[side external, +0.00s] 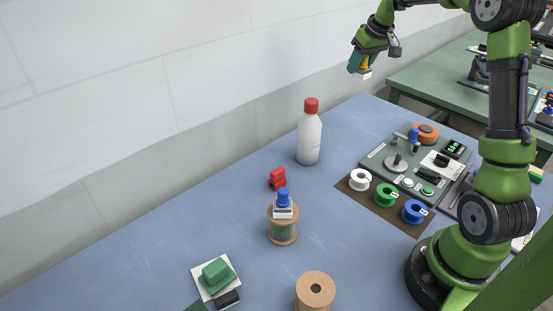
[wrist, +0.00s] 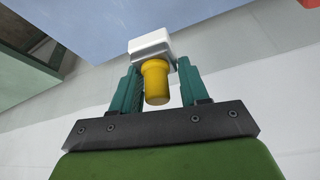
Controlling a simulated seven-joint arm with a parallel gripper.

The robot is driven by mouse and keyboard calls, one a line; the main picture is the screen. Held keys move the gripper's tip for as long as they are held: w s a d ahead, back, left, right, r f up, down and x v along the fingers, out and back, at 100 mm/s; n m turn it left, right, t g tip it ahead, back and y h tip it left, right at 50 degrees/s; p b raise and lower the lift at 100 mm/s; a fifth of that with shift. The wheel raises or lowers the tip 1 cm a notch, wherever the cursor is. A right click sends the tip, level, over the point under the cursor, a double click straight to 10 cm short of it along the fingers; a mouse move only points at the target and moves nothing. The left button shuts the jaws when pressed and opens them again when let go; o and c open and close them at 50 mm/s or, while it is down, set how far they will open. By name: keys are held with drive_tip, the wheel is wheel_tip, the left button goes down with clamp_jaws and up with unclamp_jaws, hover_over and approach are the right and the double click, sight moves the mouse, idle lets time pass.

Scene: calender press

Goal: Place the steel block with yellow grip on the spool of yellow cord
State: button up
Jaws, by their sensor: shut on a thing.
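My gripper (side external: 361,64) is shut on the yellow grip of the steel block (side external: 365,75), held high above the far part of the table. In the wrist view the teal fingers of my gripper (wrist: 160,80) close on the yellow grip, and the pale steel block (wrist: 151,42) sits beyond the fingertips. A wooden spool (side external: 315,289) stands upright at the near edge of the side view, its top bare with a dark hole. Its cord is mostly hidden by the top flange and the frame edge, so I cannot tell its colour for sure.
A spool of green cord (side external: 283,230) carries a steel block with blue grip (side external: 283,204). Near it are a red block (side external: 278,178), a white bottle with red cap (side external: 309,138) and a green block on a white pad (side external: 216,274). Small spools (side external: 385,195) and a control panel (side external: 376,157) lie right.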

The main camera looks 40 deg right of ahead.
drive_tip(key=a+r+n+y, duration=0.25)
drive_tip(key=a+n, duration=0.45)
drive_tip(key=a, duration=0.8)
drive_tip(key=s+a+n+g+y, duration=0.1)
drive_tip(key=s+a+n, duration=0.25)
drive_tip(key=a, duration=0.55)
drive_tip(key=s+a+n+g+y, duration=0.1)
drive_tip(key=s+a+n+y, duration=0.1)
drive_tip(key=a+n, duration=0.45)
drive_tip(key=n+g+h, duration=0.2)
drive_tip(key=n+g, duration=0.4)
drive_tip(key=n, duration=0.9)
hover_over(322, 303)
drive_tip(key=w, duration=0.1)
wheel_tip(322, 303, down, 3)
drive_tip(key=shift+w+d+f, duration=0.1)
drive_tip(key=shift+d+f, duration=0.05)
drive_tip(key=shift+f, duration=2)
drive_tip(key=shift+w+d+f, duration=0.1)
drive_tip(key=shift+f, duration=2.1)
drive_tip(key=shift+d+f, duration=0.15)
drive_tip(key=shift+f, duration=2)
drive_tip(key=shift+f, duration=0.1)
